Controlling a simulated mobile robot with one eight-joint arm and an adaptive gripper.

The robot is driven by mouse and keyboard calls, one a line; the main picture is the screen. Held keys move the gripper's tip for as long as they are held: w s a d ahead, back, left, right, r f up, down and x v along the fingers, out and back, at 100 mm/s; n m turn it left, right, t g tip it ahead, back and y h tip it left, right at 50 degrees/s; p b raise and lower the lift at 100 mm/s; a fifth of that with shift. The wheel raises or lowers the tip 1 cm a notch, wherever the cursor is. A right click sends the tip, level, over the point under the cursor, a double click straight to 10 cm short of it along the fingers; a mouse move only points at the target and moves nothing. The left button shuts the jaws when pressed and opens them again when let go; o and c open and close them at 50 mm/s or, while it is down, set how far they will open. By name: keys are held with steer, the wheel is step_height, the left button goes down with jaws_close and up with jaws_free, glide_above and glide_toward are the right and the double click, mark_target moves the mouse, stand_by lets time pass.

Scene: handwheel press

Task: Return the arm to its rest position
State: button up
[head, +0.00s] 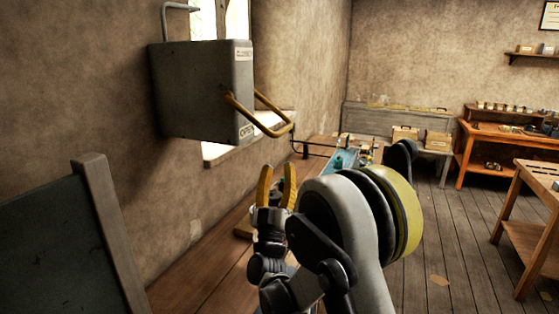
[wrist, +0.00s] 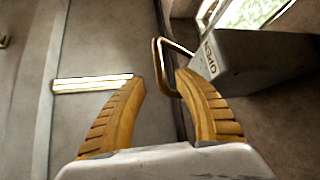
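My gripper (head: 277,186) is in the middle of the head view, pointing up above a wooden bench, with its two yellow fingers apart and nothing between them. In the wrist view the fingers (wrist: 165,95) are also spread and empty. My arm rises from the lower middle of the head view and hides part of the bench. A grey wall box (head: 200,90) with a yellow U-shaped handle (head: 275,128) is up and left of my gripper, apart from it. In the wrist view the box (wrist: 265,62) is marked "OPEN", and its handle (wrist: 156,65) shows just beyond the fingers.
A wooden bench (head: 195,270) runs along the left wall under my gripper. A dark framed board (head: 60,245) stands at the lower left. Workbenches (head: 470,150) and a table (head: 525,230) are at the right. The plank floor (head: 450,240) between is mostly clear.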

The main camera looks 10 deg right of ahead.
steer(key=s+d+f+g+y+b, duration=0.1)
steer(key=s+f+g+y+b, duration=0.1)
steer(key=s+f+g, duration=0.4)
steer(key=s+d+f+g+y+b, duration=0.1)
steer(key=s+f+g+y+b, duration=0.2)
steer(key=s+f+g, duration=0.3)
steer(key=s+d+f+g+y+b, duration=0.1)
steer(key=s+f+g+y, duration=0.3)
steer(key=s+f, duration=0.7)
steer(key=s+g+b, duration=0.1)
steer(key=s, duration=0.9)
steer(key=shift+s+d+f+g+y, duration=0.2)
steer(key=shift+s+f+g+y, duration=0.1)
steer(key=shift+s+f+g, duration=0.1)
steer(key=shift+w, duration=0.1)
